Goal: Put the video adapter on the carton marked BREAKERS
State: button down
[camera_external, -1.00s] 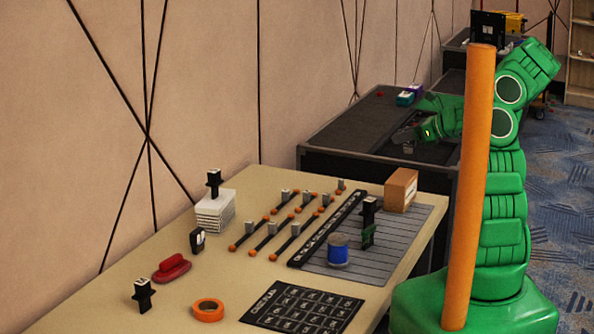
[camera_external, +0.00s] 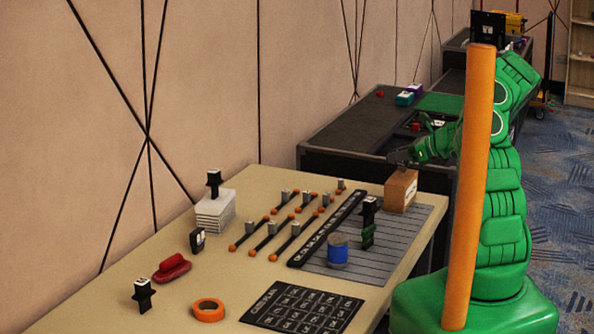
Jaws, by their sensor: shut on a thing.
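My gripper (camera_external: 397,158) is dark and small in this view, at the back right of the beige table, just over the brown carton (camera_external: 401,190). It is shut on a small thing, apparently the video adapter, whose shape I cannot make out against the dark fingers. I cannot tell whether the held thing touches the carton's top. The carton stands upright at the far end of the grey ribbed mat (camera_external: 400,228). Its marking cannot be read from here.
The blue can (camera_external: 338,251) and a black-and-green upright piece (camera_external: 368,222) stand on the mat. Left are a white stack (camera_external: 215,213), orange-ended bars, a red handset (camera_external: 172,268) and orange tape (camera_external: 208,310). A dark bench (camera_external: 345,135) behind holds small purple and teal boxes.

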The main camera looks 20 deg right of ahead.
jog(key=shift+f, duration=0.6)
jog(key=c, duration=0.8)
grip_release()
jog(key=shift+c, duration=0.2)
